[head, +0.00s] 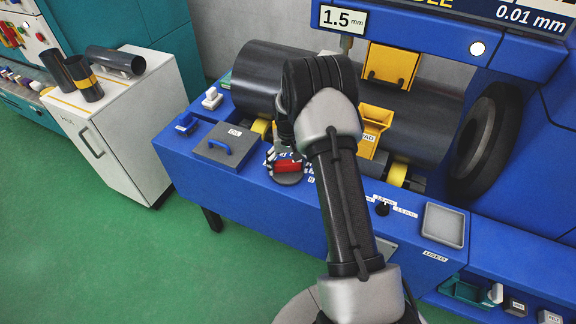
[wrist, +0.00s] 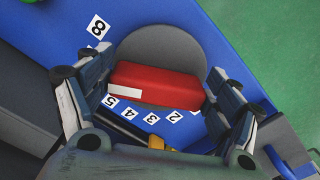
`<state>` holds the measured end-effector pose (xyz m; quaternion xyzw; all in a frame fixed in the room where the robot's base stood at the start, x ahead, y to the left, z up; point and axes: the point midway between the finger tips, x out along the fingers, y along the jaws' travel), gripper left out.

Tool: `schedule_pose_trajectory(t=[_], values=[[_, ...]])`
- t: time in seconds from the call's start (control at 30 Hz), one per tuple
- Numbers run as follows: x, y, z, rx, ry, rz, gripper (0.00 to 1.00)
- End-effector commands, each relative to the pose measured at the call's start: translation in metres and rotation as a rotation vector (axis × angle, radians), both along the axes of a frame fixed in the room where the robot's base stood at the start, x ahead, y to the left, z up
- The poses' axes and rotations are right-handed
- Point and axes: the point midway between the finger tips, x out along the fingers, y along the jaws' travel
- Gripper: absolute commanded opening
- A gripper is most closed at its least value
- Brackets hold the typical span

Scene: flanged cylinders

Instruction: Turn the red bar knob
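The red bar knob (wrist: 155,82) sits on a round grey disc (wrist: 165,43) in the wrist view, with a white mark at its left end. Number labels, among them 8, 5, 3 and 2, stand around the disc on the blue panel. My gripper (wrist: 161,72) has its fingers spread wide, one beside each end of the bar. I cannot tell whether they touch it. In the head view the red knob (head: 289,167) shows under my gripper (head: 285,160), partly hidden by the fingers.
A grey plate with a blue handle (head: 227,144) lies left of the knob. A large dark cylinder (head: 262,75) rests on yellow rollers behind. A small black knob (head: 382,208) and a grey tray (head: 444,224) are to the right. A white cabinet (head: 120,130) stands at left.

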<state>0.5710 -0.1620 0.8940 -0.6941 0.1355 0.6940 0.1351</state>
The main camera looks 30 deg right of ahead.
Motion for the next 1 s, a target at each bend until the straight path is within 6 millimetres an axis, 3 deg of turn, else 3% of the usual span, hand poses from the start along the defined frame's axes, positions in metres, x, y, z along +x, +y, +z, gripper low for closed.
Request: schedule_pose_trajectory(t=[0.2, 0.63, 0.77, 1.0], values=[[0.000, 0.000, 0.000, 0.000, 0.000, 0.000, 1.00], [0.001, 0.000, 0.004, 0.001, -0.001, 0.000, 1.00], [0.001, 0.000, 0.021, -0.001, -0.004, 0.000, 1.00], [0.001, 0.000, 0.072, -0.001, -0.005, 0.000, 1.00]])
